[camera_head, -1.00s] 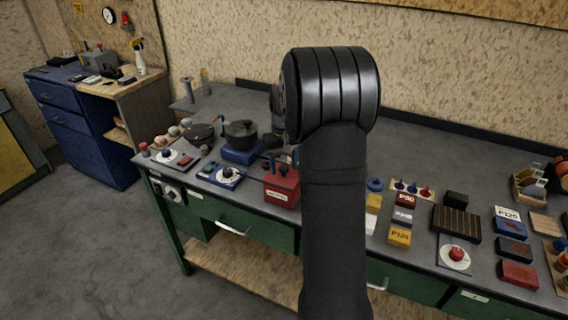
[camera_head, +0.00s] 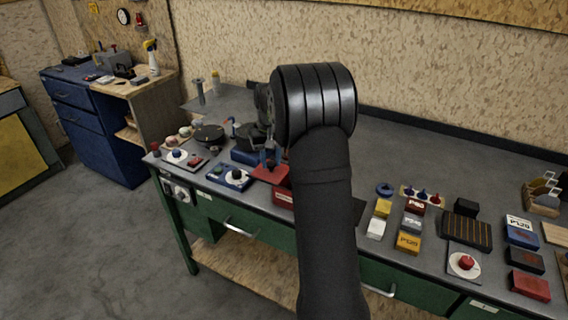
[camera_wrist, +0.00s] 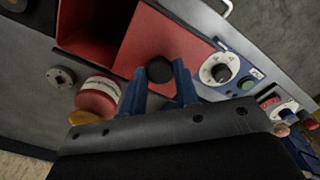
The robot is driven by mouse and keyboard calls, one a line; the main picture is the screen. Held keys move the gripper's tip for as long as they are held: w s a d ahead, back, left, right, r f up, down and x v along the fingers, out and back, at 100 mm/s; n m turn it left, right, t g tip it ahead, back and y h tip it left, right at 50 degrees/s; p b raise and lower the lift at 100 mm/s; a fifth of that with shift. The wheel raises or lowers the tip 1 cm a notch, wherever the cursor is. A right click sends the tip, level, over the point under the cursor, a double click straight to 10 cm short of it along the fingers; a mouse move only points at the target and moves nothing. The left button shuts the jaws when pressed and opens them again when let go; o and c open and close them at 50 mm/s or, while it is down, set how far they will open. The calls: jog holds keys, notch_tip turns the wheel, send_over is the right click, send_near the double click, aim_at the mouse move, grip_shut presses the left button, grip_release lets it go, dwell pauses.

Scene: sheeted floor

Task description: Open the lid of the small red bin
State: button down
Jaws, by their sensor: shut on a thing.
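The small red bin (camera_head: 283,197) stands at the front of the workbench, partly behind my arm in the head view. In the wrist view its red inside (camera_wrist: 85,28) shows, uncovered at least in part. Its flat red lid (camera_wrist: 160,35) lies off to the side of the opening, towards the dial panel; in the head view the lid (camera_head: 267,173) juts out left of the bin. My gripper (camera_wrist: 160,74) has its blue fingers shut on the lid's round black knob (camera_wrist: 160,69). Whether the lid still rests on the rim is unclear.
A blue panel with a white dial (camera_head: 237,176) sits close left of the lid. A red labelled jar (camera_wrist: 98,97) and a grey round part (camera_wrist: 61,77) are near the bin. Sanding blocks (camera_head: 408,242) lie to the right. Bare bench top (camera_head: 420,150) spans the back.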

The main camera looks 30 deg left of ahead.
aim_at(270, 162)
jog(key=shift+a, duration=0.2)
jog(key=c, duration=1.1)
grip_release()
jog(key=shift+r, duration=0.1)
notch_tip(270, 162, up, 17)
notch_tip(270, 162, down, 17)
jog(key=shift+d+f, duration=0.1)
jog(key=shift+f, duration=0.05)
jog(key=shift+d, duration=0.15)
dwell(0.4)
